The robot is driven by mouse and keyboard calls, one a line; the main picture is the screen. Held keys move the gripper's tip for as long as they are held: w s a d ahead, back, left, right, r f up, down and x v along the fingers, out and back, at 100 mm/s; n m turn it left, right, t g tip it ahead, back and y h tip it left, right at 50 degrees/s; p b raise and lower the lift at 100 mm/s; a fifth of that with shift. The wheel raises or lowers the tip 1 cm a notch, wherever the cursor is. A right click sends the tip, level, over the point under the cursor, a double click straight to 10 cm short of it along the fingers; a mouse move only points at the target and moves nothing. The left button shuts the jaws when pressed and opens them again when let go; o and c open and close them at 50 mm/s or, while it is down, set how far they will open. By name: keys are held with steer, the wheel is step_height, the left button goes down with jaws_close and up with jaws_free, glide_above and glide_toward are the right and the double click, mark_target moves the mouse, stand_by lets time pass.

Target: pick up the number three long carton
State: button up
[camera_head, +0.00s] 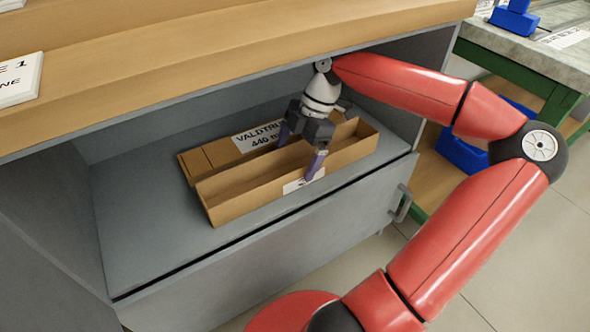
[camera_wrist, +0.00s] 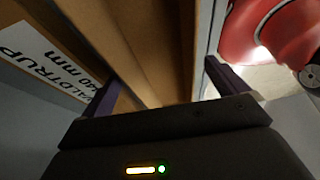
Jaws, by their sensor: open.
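A long brown carton (camera_head: 229,207), open at the top, lies on the grey shelf of the cabinet. A white label (camera_head: 292,186) is on its front side; my finger partly covers it and I cannot read its number. My gripper (camera_head: 300,150) points down over the carton with its purple fingers apart. One finger is at the front side by the label, the other toward the back. In the wrist view, the carton's brown walls (camera_wrist: 150,40) run between the open fingers (camera_wrist: 163,87).
A wooden worktop (camera_head: 180,75) overhangs the shelf. A grey front panel with a handle (camera_head: 400,204) is below. Blue bins (camera_head: 462,152) stand at right.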

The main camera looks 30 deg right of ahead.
steer(key=shift+a+f, duration=0.25)
steer(key=shift+f, duration=0.35)
steer(key=c, duration=1.1)
steer(key=shift+r, duration=0.15)
